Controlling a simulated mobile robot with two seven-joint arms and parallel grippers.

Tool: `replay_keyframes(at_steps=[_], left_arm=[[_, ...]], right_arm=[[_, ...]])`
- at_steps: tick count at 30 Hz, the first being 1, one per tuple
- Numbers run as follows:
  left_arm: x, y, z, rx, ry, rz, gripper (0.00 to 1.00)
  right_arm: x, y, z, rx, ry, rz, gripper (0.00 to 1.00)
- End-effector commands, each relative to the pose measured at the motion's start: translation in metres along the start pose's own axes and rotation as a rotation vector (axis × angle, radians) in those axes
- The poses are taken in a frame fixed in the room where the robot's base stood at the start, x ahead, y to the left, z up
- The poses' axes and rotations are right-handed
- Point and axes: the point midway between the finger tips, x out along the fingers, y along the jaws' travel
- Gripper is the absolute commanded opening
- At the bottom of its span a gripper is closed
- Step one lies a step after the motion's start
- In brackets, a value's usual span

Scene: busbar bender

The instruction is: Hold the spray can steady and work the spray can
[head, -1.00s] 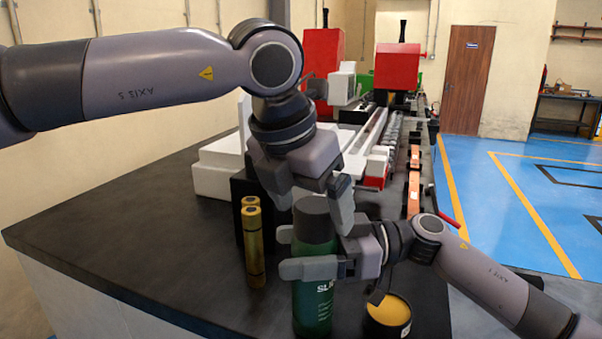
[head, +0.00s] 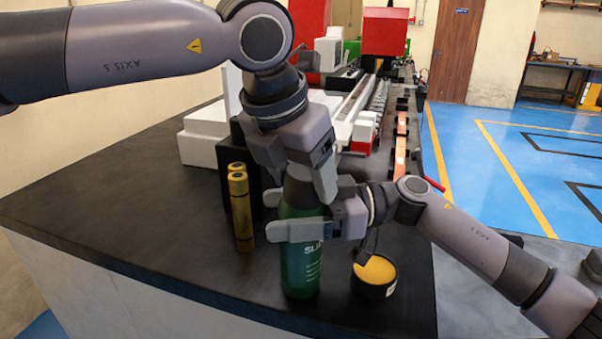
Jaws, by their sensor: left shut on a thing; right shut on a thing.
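The spray can (head: 302,266) is dark green with a grey top and stands upright near the front of the dark bench. My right gripper (head: 297,218) comes in from the right and is shut on the can's upper body, its pale fingers lying across it. My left gripper (head: 314,180) comes down from above and is shut on the can's top. The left fingers and wrist hide much of that top, so the nozzle cannot be made out.
A round dark tin with a yellow top (head: 375,270) stands close right of the can, below my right wrist. Two brass-coloured cylinders (head: 240,210) stand to the left by a black block. White blocks (head: 203,136) and red machinery (head: 384,32) lie behind. The bench's left front (head: 120,215) is clear.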

Motion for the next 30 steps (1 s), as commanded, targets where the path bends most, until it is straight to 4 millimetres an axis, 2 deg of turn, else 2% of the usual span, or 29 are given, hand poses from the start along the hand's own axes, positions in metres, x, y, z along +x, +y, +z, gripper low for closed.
replay_keyframes(at_steps=[1, 13, 30], left_arm=[[0.001, 0.006, 0.001, -0.015, -0.003, 0.01, 0.28], [-0.001, 0.007, 0.002, -0.017, -0.004, 0.009, 0.28], [-0.019, 0.002, 0.009, -0.007, -0.002, 0.003, 0.28]], right_arm=[[0.001, -0.002, 0.0, -0.005, 0.0, -0.008, 0.18], [0.001, -0.003, -0.001, -0.006, 0.0, -0.011, 0.18], [0.001, -0.001, 0.0, -0.002, 0.0, -0.005, 0.18]])
